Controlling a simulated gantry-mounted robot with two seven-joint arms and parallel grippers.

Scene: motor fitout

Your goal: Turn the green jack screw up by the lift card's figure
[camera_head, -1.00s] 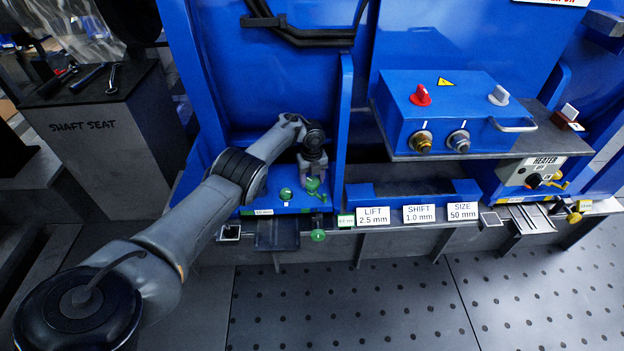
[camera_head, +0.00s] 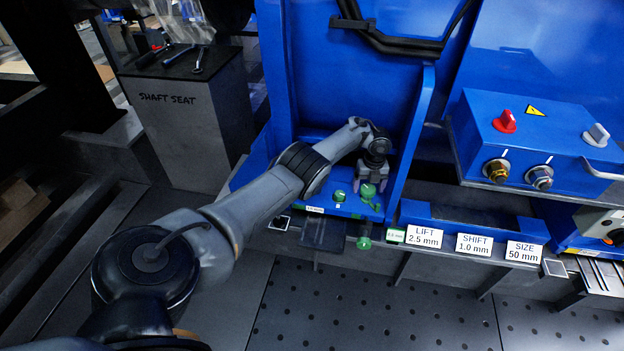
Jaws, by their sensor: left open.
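A green knob (camera_head: 368,191) stands on the blue base at the foot of the blue frame. A second green knob (camera_head: 340,196) sits just left of it, and a green ball-like end (camera_head: 364,243) shows below the base's front edge. I cannot tell how these green parts connect. My left gripper (camera_head: 372,178) points down right at the first green knob, fingers open. Whether the fingers touch it is too small to tell. The lift card (camera_head: 424,237) reads "LIFT 2.5 mm". My right gripper is not in view.
Cards reading "SHIFT 1.0 mm" (camera_head: 482,245) and "SIZE 50 mm" (camera_head: 523,253) stand right of the lift card. A blue control box (camera_head: 545,140) with knobs juts out at right. The "SHAFT SEAT" stand (camera_head: 185,120) with tools is at left. Perforated floor lies below.

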